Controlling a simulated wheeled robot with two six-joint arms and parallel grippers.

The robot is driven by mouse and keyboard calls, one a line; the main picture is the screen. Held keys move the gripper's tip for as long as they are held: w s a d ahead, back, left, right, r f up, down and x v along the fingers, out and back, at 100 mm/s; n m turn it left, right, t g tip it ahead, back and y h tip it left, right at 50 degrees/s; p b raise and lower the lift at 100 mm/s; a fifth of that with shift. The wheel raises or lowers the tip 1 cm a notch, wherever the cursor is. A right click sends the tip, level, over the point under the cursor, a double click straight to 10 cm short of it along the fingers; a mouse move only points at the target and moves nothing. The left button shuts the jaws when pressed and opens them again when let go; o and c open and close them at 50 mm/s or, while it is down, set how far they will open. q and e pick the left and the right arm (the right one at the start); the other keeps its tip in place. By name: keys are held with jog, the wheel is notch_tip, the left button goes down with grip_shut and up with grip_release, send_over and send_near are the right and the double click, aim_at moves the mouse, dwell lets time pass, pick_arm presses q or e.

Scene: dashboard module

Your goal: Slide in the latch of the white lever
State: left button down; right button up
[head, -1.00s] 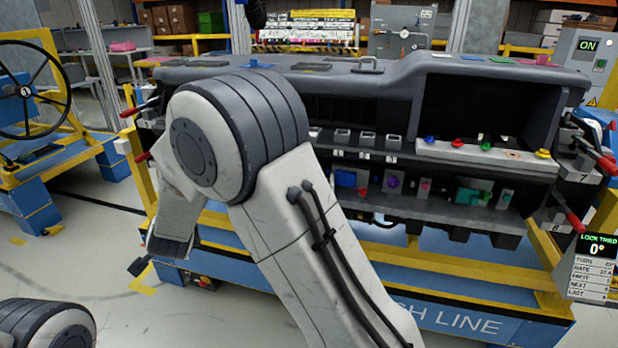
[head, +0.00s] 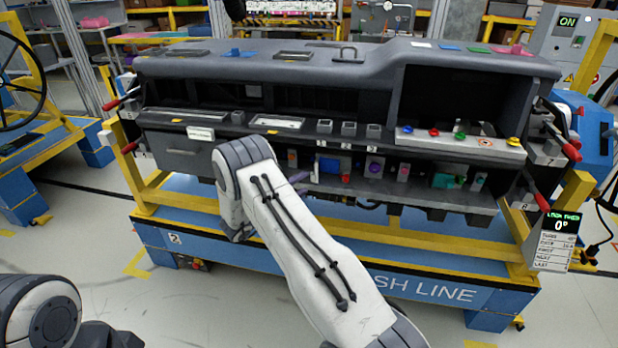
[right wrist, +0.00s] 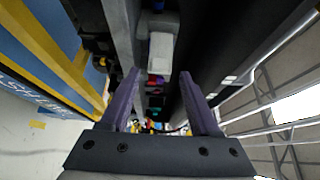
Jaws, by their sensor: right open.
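The dashboard module (head: 300,60) lies on a blue and yellow stand. Its lower shelf carries several small latches and coloured parts. My right gripper shows in the right wrist view (right wrist: 158,78), open, with purple fingers and nothing gripped. A pale, whitish block (right wrist: 160,52) is ahead of the fingers, between their lines; I cannot tell whether it is the white lever. In the head view only a bit of purple finger (head: 299,177) shows at the left end of the shelf's row of parts; my right arm hides what is behind it. My left gripper is out of view.
A white panel with coloured knobs (head: 460,142) sits above the shelf at the right. Red-handled clamps (head: 571,151) stick out at the module's ends. A yellow rail (head: 420,238) runs along the stand's front.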

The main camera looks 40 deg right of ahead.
jog(key=shift+w+d, duration=0.2)
jog(key=shift+d, duration=0.85)
jog(key=shift+w+d, duration=0.15)
jog(key=shift+d, duration=0.9)
grip_shut()
jog(key=m+g+b, duration=0.1)
jog(key=b, duration=0.1)
jog(key=w+m+g+b, duration=0.1)
jog(key=g+b, duration=0.1)
jog(key=a+g+b, duration=0.1)
jog(key=b, duration=0.2)
jog(key=shift+w+m, duration=0.4)
grip_release()
